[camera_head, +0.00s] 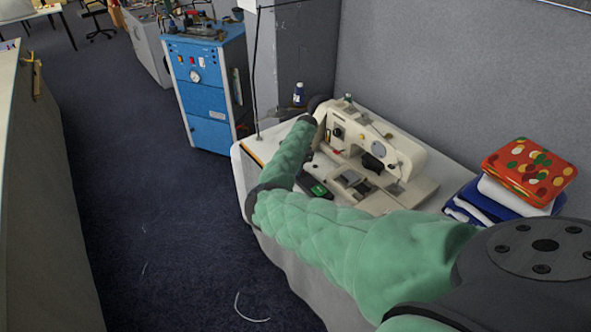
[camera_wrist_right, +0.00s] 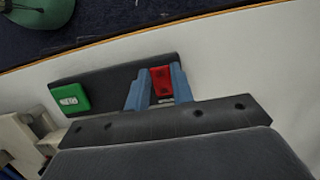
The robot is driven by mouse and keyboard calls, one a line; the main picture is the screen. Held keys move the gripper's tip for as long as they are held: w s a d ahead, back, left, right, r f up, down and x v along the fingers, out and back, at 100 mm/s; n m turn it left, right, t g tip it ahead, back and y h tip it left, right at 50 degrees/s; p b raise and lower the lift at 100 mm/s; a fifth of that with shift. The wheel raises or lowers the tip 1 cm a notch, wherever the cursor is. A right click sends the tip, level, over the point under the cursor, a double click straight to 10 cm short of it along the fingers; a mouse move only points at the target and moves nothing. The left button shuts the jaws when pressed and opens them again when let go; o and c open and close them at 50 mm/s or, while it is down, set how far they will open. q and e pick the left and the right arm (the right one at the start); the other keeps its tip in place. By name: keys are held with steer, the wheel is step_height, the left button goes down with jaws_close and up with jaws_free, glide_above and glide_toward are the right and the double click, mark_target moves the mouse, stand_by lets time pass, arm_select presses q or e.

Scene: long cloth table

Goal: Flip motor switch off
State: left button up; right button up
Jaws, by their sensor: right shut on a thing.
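The motor switch is a dark box on the white table, with a green button (camera_wrist_right: 69,97) and a red button (camera_wrist_right: 161,76) in the right wrist view. In the head view the box (camera_head: 328,196) shows partly behind my right forearm, with its green part visible. My right gripper (camera_wrist_right: 158,84) has its two blue fingers on either side of the red button, shut on the red part of the switch. In the head view the right gripper is hidden behind my arm. My left gripper is in neither view.
A cream sewing machine (camera_head: 375,150) stands on the white table (camera_head: 438,176) just right of the switch. Folded cloths (camera_head: 528,172) lie at the right. A small bottle (camera_head: 298,95) stands at the back. A blue cabinet (camera_head: 205,97) stands beyond the table.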

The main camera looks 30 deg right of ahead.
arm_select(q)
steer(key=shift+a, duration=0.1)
arm_select(e)
steer(key=o, duration=1)
steer(key=shift+d+r+b, duration=0.25)
steer(key=shift+r+b, duration=0.1)
steer(key=shift+r, duration=0.05)
steer(key=b+v, duration=0.2)
steer(key=v, duration=0.3)
steer(key=shift+r+b, duration=0.3)
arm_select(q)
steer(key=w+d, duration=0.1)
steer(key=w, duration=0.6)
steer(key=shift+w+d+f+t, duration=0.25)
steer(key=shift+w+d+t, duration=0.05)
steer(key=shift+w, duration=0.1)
arm_select(e)
steer(key=shift+d+r, duration=0.15)
steer(key=shift+r, duration=0.55)
